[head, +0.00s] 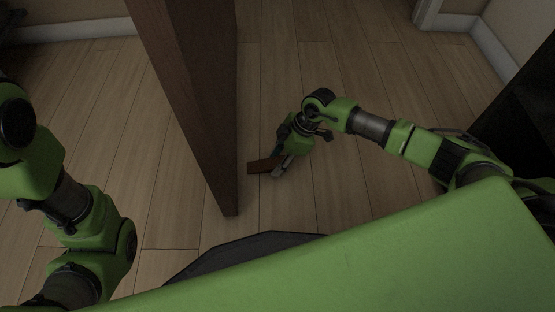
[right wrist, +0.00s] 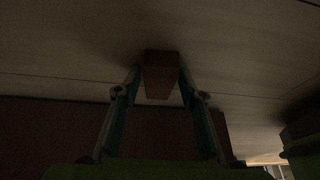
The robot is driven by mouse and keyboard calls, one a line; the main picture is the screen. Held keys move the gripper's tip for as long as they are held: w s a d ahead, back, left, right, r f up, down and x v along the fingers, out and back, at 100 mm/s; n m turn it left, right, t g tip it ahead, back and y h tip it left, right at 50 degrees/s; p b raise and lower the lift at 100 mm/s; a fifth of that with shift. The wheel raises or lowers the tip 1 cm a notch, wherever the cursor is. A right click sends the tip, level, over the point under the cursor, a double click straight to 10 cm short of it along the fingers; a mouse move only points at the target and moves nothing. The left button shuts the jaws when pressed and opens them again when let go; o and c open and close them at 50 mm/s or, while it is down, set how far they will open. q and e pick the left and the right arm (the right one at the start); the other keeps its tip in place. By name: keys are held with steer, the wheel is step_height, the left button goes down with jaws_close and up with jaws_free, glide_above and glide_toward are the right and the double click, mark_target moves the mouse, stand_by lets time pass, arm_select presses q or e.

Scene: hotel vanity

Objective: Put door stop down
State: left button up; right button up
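The door stop (head: 260,166) is a small brown wedge-like block at floor level, just right of the door's lower end in the head view. My right gripper (head: 283,167) reaches down to it from the right. In the right wrist view, the door stop (right wrist: 161,74) sits between the two fingertips of the right gripper (right wrist: 160,75), which appear closed on its sides. I cannot tell whether its underside touches the floor. My left arm shows at the left of the head view, but its gripper is out of frame.
A dark brown door (head: 205,110) stands open, with a small gap between it and the door stop. The wood plank floor (head: 340,75) is clear behind and right of the gripper. A black piece of furniture (head: 525,105) stands at the right. White baseboards (head: 80,29) run along the walls.

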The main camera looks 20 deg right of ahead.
stand_by(0.3)
steer(key=p+v, duration=0.8)
steer(key=v, duration=0.4)
stand_by(0.3)
steer(key=shift+s, duration=0.1)
